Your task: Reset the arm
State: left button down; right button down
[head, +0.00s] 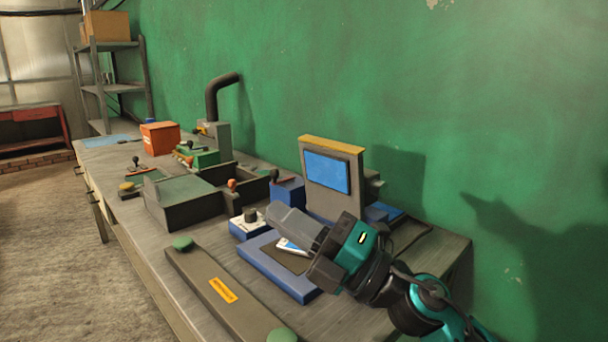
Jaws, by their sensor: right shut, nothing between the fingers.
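My right gripper (276,213) comes in from the lower right and points left over the workbench. Its grey fingers are together with nothing between them. It is in front of a blue tray (277,279) with a dark pad and a small white-and-blue item, and hides part of them. A blue box with a dark knob (250,224) stands just left of the fingertips; I cannot tell whether they touch. A bent black pipe (213,98) rises from a grey block farther back. My left gripper is out of view.
A grey unit with a blue screen (326,172) stands behind my gripper. A long grey bar with green buttons (215,281) lies along the front of the workbench (142,232). A dark open bin (181,205) and an orange box (160,138) are farther left. A green wall closes the back.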

jog(key=w+d+f+m+t+h, duration=0.1)
jog(key=d+f+m+t+h, duration=0.3)
jog(key=d+f+m+h, duration=0.7)
jog(key=d+f+m+t+h, duration=0.3)
jog(key=d+m+t+h, duration=0.4)
jog(key=m, duration=0.8)
jog(key=s+d+f+m+g+h, duration=0.35)
jog(key=s+f+g, duration=0.55)
jog(key=f, duration=0.3)
jog(key=s+d+f+m+g+y, duration=0.1)
jog(key=s+f+g, duration=0.25)
jog(key=s, duration=0.45)
jog(key=s+f+m+g, duration=0.1)
jog(key=s+f+g, duration=0.25)
jog(key=s, duration=0.35)
jog(key=w+a+f+t+y, duration=0.2)
jog(key=w+f+t, duration=0.4)
jog(key=w+f, duration=0.1)
jog(key=shift+w+a+f+t, duration=0.2)
jog(key=shift+a+f+t, duration=0.15)
jog(key=shift+f, duration=0.35)
